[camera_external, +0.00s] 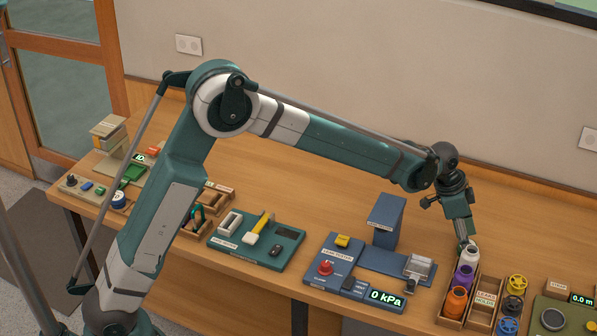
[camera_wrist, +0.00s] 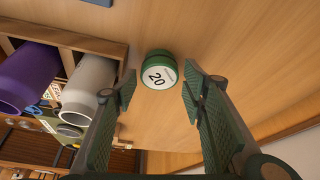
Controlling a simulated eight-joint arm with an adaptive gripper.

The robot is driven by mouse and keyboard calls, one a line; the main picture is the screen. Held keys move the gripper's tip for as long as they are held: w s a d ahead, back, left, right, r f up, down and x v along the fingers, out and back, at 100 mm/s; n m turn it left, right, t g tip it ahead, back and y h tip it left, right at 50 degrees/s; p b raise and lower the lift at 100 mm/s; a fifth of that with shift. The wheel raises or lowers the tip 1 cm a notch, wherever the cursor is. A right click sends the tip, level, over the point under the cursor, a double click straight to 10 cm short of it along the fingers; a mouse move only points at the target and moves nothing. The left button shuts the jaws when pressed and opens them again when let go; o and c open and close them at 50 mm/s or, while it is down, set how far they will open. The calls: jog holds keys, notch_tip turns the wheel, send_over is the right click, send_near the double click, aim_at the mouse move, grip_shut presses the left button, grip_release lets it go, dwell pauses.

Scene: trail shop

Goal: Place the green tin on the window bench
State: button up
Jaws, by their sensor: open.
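A short round green tin (camera_wrist: 157,72) with a white top marked "20" stands on the bare wooden bench (camera_wrist: 235,35) in the wrist view. My gripper (camera_wrist: 160,88) is open, with one finger on each side of the tin's place in the picture and the tin seen just beyond the fingertips. I cannot tell whether the fingers touch it. In the external view my gripper (camera_external: 463,240) points down at the back of the bottle crate; the tin is not discernible there. The long wooden bench (camera_external: 330,195) runs along the wall; which part is the window bench is not marked.
A wooden crate (camera_external: 476,283) with white (camera_external: 470,255), purple and orange bottles stands close to my gripper. Valve wheels (camera_external: 516,285) stand to its right. A blue leak tester (camera_external: 350,275) stands to its left. The back strip of bench is clear.

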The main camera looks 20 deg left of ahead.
jog(key=shift+x, duration=1.1)
jog(key=shift+c, duration=0.5)
jog(key=c, duration=0.5)
jog(key=shift+c, duration=0.3)
jog(key=shift+r, duration=0.15)
notch_tip(320, 180, up, 10)
jog(key=p, duration=0.2)
